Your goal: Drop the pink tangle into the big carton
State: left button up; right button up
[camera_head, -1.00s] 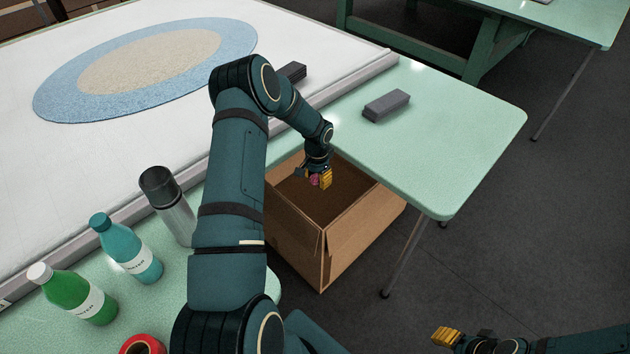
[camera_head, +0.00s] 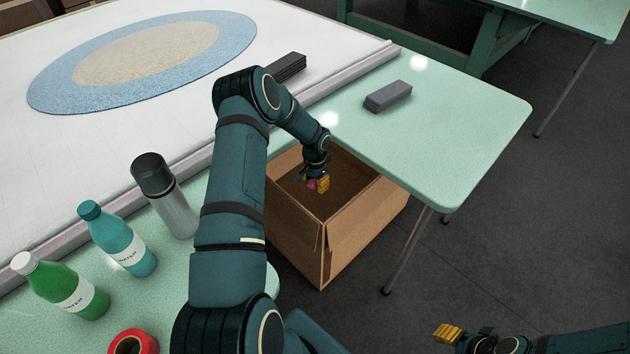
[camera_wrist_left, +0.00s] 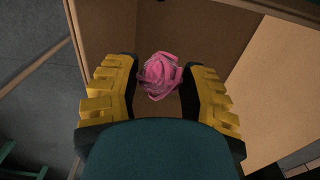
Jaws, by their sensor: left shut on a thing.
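The pink tangle (camera_wrist_left: 160,76) is a small bundle of looped strands, held between the yellow fingers of my left gripper (camera_wrist_left: 160,90). In the head view the tangle (camera_head: 312,184) shows as a small pink spot at the fingertips of my left gripper (camera_head: 316,183). The big carton (camera_head: 345,232) is brown, open at the top, and stands on the floor beside the green table. My left gripper is over the carton's opening, pointing down; its exact height against the rim is hard to tell. My right gripper (camera_head: 447,334) is at the lower right, far from the carton; its jaw gap is unclear.
A green table (camera_head: 460,140) with a grey block (camera_head: 388,96) overhangs the carton's far side. A grey flask (camera_head: 166,195), a teal bottle (camera_head: 117,238), a green bottle (camera_head: 60,287) and a red roll (camera_head: 133,342) stand at left. The dark floor at right is clear.

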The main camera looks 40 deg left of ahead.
aim_at(315, 180)
pick_arm(q)
jog(key=o, duration=0.8)
jog(key=shift+r, duration=0.1)
notch_tip(315, 180, up, 12)
dwell(0.4)
